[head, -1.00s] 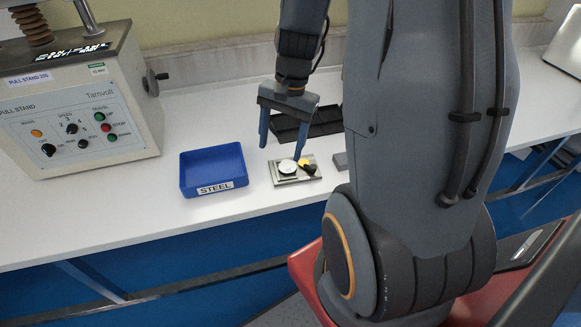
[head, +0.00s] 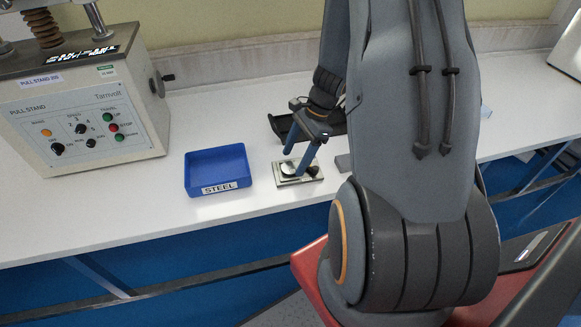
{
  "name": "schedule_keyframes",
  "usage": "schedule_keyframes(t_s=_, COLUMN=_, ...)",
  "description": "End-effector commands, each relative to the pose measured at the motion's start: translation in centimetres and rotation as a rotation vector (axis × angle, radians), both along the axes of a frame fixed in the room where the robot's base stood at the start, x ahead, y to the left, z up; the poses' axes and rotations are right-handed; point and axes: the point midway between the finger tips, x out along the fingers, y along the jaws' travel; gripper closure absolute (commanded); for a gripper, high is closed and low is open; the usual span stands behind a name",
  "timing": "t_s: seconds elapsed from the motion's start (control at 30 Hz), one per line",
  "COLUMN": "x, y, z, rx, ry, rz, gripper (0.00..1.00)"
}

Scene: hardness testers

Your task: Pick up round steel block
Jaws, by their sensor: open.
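A pale round disc (head: 286,168), which looks like the round steel block, lies on a small flat metal tray (head: 285,184) on the white bench. My gripper (head: 293,164) is open, with its two blue fingers pointing down over the tray. One finger is behind the disc and the other is at its right side in the picture. Part of the disc is hidden by the near finger. I cannot tell whether the fingers touch it. A small dark piece (head: 312,171) sits at the right on the same tray.
A blue bin labelled STEEL (head: 218,171) stands left of the tray. A black tray (head: 280,126) lies behind my gripper, and a grey block (head: 343,163) is at the right. A large pull stand (head: 85,110) fills the left. The front bench strip is clear.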

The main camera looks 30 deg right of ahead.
Motion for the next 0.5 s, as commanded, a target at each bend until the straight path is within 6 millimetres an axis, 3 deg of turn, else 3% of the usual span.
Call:
schedule_keyframes(t_s=0.17, x=0.0, y=0.7, z=-1.5, rx=0.000, ry=0.001, rz=0.001, gripper=0.35)
schedule_keyframes(t_s=0.43, x=0.0, y=0.8, z=-2.0, rx=0.000, ry=0.001, rz=0.002, gripper=0.35)
schedule_keyframes(t_s=0.47, x=0.0, y=0.8, z=-2.0, rx=0.000, ry=0.002, rz=0.002, gripper=0.35)
schedule_keyframes(t_s=0.5, x=0.0, y=0.9, z=-2.0, rx=0.000, ry=0.002, rz=0.002, gripper=0.42)
